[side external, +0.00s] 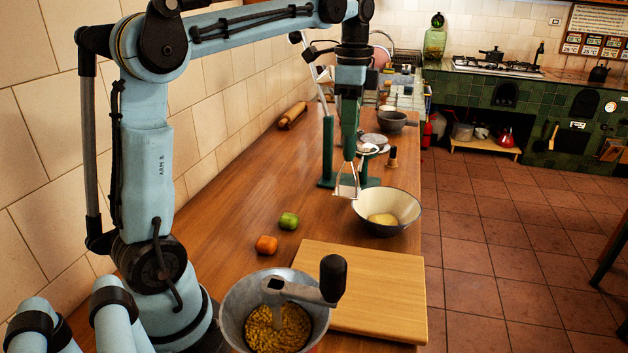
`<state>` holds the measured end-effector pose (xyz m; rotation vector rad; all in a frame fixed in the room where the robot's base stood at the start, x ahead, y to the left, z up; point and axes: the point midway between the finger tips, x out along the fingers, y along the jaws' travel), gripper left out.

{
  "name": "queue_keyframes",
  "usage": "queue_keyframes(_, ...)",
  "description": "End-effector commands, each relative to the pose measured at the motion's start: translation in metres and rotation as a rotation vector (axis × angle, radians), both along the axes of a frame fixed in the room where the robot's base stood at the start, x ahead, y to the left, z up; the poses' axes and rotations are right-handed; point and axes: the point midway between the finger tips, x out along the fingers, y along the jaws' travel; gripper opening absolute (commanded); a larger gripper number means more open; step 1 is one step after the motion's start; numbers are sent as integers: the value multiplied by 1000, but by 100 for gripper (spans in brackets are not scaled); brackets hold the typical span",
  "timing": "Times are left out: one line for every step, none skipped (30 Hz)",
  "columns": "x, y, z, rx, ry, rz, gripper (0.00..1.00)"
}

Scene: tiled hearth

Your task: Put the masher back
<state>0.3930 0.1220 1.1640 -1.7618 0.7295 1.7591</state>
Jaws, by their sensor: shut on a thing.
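My gripper (350,140) points down over the wooden counter and is shut on the masher (347,190). The masher hangs below the fingers with its flat metal head lowest. Its handle is mostly hidden by the gripper. A yellowish lump (383,219) lies in the bowl.
A green stand (328,150) with a long lever is close behind my gripper. A cutting board (365,290), a grain-filled metal hopper (237,300), a tomato (266,245) and a green fruit (289,221) are nearer. A rolling pin (293,115) lies by the wall. The counter's left middle is clear.

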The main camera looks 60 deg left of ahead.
Motion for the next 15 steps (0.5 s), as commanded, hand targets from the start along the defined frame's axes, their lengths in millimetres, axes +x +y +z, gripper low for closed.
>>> queue_keyframes(-1, 6, -3, 0, 0, 3, 0)
queue_keyframes(-1, 10, -6, 0, 0, 3, 0)
queue_keyframes(-1, 17, -10, 0, 0, 5, 0)
queue_keyframes(-1, 22, -13, 0, 0, 6, 0)
queue_keyframes(-1, 29, -17, 0, 0, 6, 0)
queue_keyframes(-1, 37, -22, 0, 0, 6, 0)
queue_keyframes(-1, 44, -26, 0, 0, 6, 0)
queue_keyframes(-1, 50, -30, 0, 0, 6, 0)
queue_keyframes(-1, 59, -35, 0, 0, 6, 0)
queue_keyframes(-1, 65, -38, 0, 0, 6, 0)
queue_keyframes(-1, 71, -42, 0, 0, 5, 0)
queue_keyframes(-1, 79, -47, 0, 0, 6, 0)
queue_keyframes(-1, 85, -50, 0, 0, 5, 0)
queue_keyframes(-1, 90, -54, 0, 0, 5, 0)
queue_keyframes(-1, 96, -57, 0, 0, 4, 0)
